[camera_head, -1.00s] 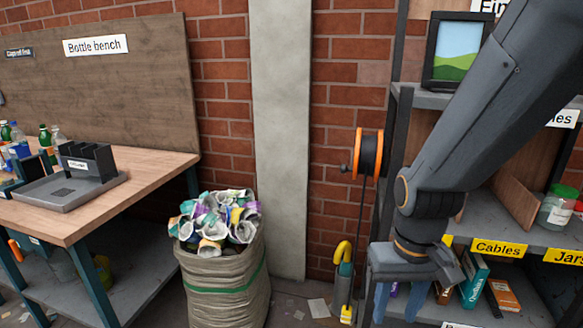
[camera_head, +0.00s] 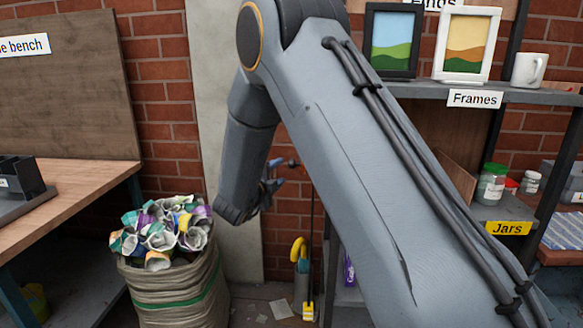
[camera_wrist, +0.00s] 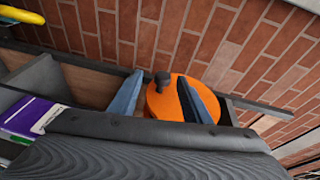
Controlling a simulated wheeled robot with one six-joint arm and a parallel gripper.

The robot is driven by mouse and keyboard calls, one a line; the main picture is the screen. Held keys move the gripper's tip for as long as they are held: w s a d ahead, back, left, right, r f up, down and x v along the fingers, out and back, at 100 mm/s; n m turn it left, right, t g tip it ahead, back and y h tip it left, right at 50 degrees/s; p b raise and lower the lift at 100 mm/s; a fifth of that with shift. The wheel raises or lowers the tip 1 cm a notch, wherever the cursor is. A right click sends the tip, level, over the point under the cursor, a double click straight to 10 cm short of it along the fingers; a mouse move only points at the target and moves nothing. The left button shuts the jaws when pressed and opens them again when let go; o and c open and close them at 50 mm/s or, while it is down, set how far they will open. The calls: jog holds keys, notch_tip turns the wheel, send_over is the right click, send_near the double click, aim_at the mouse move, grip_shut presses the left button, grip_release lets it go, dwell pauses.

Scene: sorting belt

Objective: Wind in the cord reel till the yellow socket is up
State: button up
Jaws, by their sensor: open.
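The cord reel shows in the wrist view as an orange disc (camera_wrist: 166,103) with a dark crank knob (camera_wrist: 162,79) standing out from it. In the head view my arm hides nearly all of the reel. Its dark cord (camera_head: 312,225) hangs straight down the wall to the yellow socket (camera_head: 308,312) low near the floor. My gripper (camera_head: 279,172) is open in front of the reel. In the wrist view its two blue fingers (camera_wrist: 161,77) appear on either side of the knob; I cannot tell whether they touch it.
A sack of crushed cans (camera_head: 170,285) stands on the floor at left, beside the bench (camera_head: 75,190). A yellow hooked handle (camera_head: 299,248) is close to the cord. The shelf unit (camera_head: 480,95) with frames, a mug and jars is at right, partly behind my arm.

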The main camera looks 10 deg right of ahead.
aim_at(292, 164)
jog(key=w+d+m+h, duration=0.1)
jog(key=w+d, duration=0.1)
jog(key=w+d+m+p, duration=0.1)
jog(key=w+d, duration=0.2)
jog(key=shift+w+d+r+h, duration=0.15)
jog(key=shift+w+d+h, duration=0.1)
jog(key=shift+h, duration=0.15)
jog(key=shift+s, duration=0.1)
grip_shut()
